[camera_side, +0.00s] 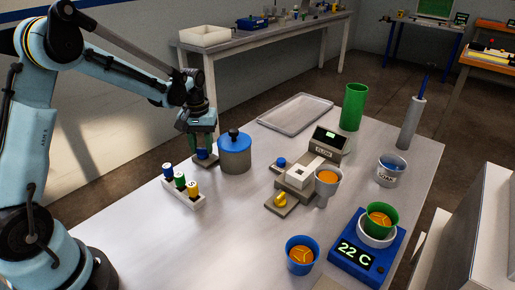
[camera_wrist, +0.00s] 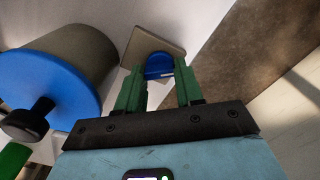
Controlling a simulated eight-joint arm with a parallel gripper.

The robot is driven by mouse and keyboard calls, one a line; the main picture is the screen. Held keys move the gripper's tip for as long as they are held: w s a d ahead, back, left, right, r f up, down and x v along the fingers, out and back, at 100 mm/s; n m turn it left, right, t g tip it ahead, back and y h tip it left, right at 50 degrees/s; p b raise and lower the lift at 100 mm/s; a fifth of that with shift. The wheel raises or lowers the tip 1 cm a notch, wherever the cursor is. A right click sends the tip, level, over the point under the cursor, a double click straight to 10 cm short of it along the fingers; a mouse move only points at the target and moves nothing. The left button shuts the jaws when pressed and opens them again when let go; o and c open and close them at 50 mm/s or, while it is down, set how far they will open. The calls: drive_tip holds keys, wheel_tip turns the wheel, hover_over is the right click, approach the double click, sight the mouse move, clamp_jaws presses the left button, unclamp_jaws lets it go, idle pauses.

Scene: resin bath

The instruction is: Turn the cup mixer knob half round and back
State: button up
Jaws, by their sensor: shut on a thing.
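A blue knob (camera_wrist: 158,66) with a pale mark sits on a small beige plate (camera_wrist: 137,42). In the side view this plate (camera_side: 206,163) lies just left of a grey pot (camera_side: 236,160) with a blue lid and black top handle. The pot also shows at the left of the wrist view (camera_wrist: 85,48). My gripper (camera_side: 203,151) points down over the plate, and its green fingers (camera_wrist: 160,74) are shut on the blue knob. The fingers mostly hide the knob in the side view.
A white rack (camera_side: 184,195) of several coloured-cap bottles stands in front of my gripper. A machine with a display (camera_side: 327,141), another blue knob (camera_side: 281,162) and a yellow knob (camera_side: 281,199) are right of the pot. Cups and a blue scale (camera_side: 366,255) stand front right.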

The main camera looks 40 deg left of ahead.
drive_tip(key=n, duration=0.4)
drive_tip(key=shift+n, duration=0.3)
drive_tip(key=n, duration=0.4)
drive_tip(key=shift+n, duration=0.3)
drive_tip(key=o, duration=1)
drive_tip(key=shift+o, duration=0.2)
drive_tip(key=shift+r, duration=0.1)
wheel_tip(320, 180, up, 12)
